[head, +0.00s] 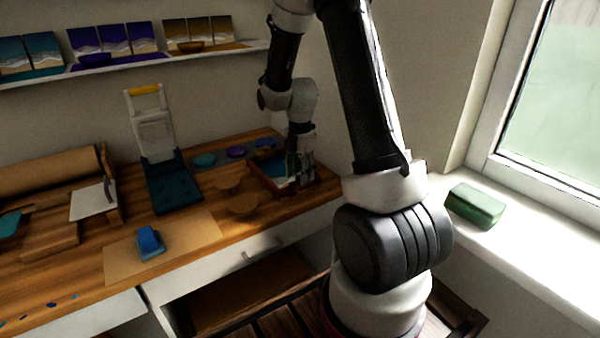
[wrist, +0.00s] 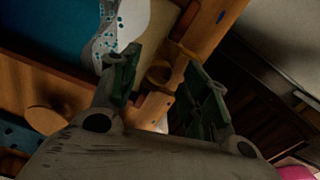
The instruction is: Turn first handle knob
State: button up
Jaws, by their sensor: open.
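My gripper (head: 300,178) is at the right end of the wooden workbench, pointing down beside a framed tray (head: 262,183) with blue in it. In the wrist view my gripper (wrist: 158,68) has its two dark fingers apart with nothing held. A small rounded yellow-brown piece (wrist: 158,76), perhaps the handle knob, shows between the fingers at the tray's wooden edge; I cannot tell whether a finger touches it. The tray's blue and white surface (wrist: 60,25) fills the upper left of the wrist view. My fingers hide part of the tray edge.
Round wooden discs (head: 243,204) lie left of the tray. A blue block (head: 149,242) sits on a brown sheet at the front. A green block (head: 475,205) rests on the windowsill.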

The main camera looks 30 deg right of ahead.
jog(key=shift+f, duration=0.2)
grip_shut()
